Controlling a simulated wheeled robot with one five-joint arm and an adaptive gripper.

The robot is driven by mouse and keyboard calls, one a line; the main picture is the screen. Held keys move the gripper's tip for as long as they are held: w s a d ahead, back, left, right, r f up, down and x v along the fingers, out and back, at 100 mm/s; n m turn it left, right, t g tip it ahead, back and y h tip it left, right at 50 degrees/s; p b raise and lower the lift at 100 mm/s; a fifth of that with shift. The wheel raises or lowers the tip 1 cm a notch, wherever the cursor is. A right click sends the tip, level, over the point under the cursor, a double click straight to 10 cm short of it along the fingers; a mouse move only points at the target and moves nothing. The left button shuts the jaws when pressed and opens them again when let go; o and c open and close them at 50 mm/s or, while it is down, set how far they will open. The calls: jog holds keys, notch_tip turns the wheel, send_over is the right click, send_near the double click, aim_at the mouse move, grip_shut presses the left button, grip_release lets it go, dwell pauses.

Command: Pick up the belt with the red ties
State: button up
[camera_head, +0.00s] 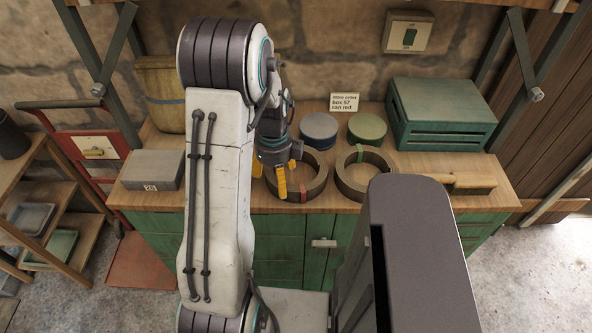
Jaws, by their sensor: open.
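Two dark ring-shaped belts lie side by side on the wooden worktop. The left belt (318,184) has a small reddish mark on its near side, which looks like a red tie. The right belt (350,190) has a green tie at its far side. My gripper (279,181), with yellow fingers, is open and points down at the left part of the left belt, covering some of its rim. I cannot tell whether the fingers touch it. Nothing shows between the fingers.
Behind the belts stand a blue-lidded round tin (319,127) and a green-lidded one (367,128), with a small sign (344,102). A green crate (441,112) is at right, a grey box (153,170) at left. A wooden piece (466,182) lies right of the belts.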

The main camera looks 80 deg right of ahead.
aim_at(275, 183)
jog(key=shift+w+f+p, duration=0.15)
jog(key=shift+f, duration=0.9)
jog(key=shift+w+f+p, duration=0.15)
jog(key=shift+f, duration=0.85)
jog(key=shift+c, duration=0.5)
jog(key=c, duration=1.3)
jog(key=shift+r, duration=0.15)
